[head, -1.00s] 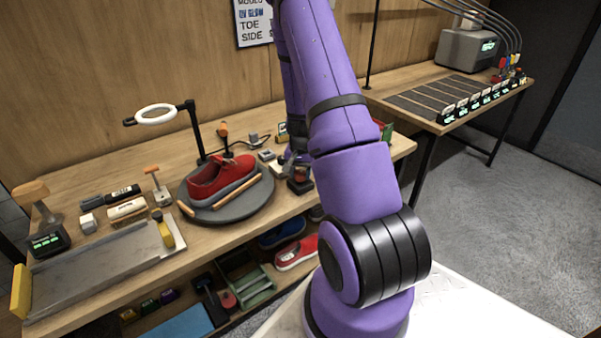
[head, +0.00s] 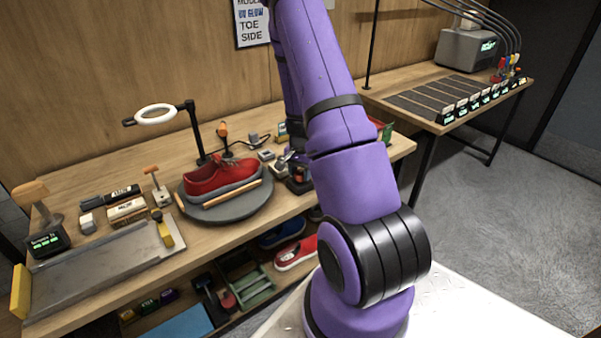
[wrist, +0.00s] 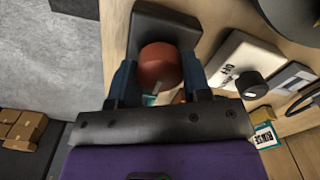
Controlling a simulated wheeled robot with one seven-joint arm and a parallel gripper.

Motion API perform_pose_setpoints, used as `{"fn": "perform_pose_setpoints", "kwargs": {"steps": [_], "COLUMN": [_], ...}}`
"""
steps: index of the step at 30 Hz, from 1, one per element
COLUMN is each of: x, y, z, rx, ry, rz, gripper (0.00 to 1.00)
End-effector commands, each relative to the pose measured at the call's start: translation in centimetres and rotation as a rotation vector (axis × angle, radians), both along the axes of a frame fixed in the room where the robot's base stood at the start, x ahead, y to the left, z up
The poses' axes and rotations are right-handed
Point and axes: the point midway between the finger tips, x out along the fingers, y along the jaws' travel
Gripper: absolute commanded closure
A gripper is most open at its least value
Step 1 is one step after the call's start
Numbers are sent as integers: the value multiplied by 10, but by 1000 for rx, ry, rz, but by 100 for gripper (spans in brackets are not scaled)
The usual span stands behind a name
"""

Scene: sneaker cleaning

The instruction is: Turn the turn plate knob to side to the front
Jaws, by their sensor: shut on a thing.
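The turn plate (head: 225,216) is a round dark disc on the wooden bench in the head view. A red sneaker (head: 215,178) lies on it, its long side towards the front, with orange-brown bars beside it. The knob (wrist: 160,66) is a round reddish-brown cap on a dark square base in the wrist view. My gripper (wrist: 158,78) is shut on the knob, one blue finger on each side. In the head view the knob's dark base (head: 299,186) shows right of the plate; my arm partly hides this area.
A ring lamp (head: 157,114) stands behind the plate. A pale box with a black knob (wrist: 245,78) lies close beside the gripped knob. Tools and a grey tray (head: 95,262) fill the bench's left side. A wall sign (head: 251,24) reads "TOE" and "SIDE".

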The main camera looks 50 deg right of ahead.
Motion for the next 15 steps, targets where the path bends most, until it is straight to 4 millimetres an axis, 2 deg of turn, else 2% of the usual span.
{"fn": "perform_pose_setpoints", "kwargs": {"steps": [1, 2, 3, 5, 15], "x": [0, 0, 0, 0, 1], "y": [0, 0, 0, 0, 0], "z": [0, 0, 0, 0, 4], "rx": [-1, -1, -1, -1, -1], "ry": [-1, -1, -1, -1, -1], "rz": [1, 1, 1, 1, 2], "gripper": [80, 51, 42, 30, 30]}}
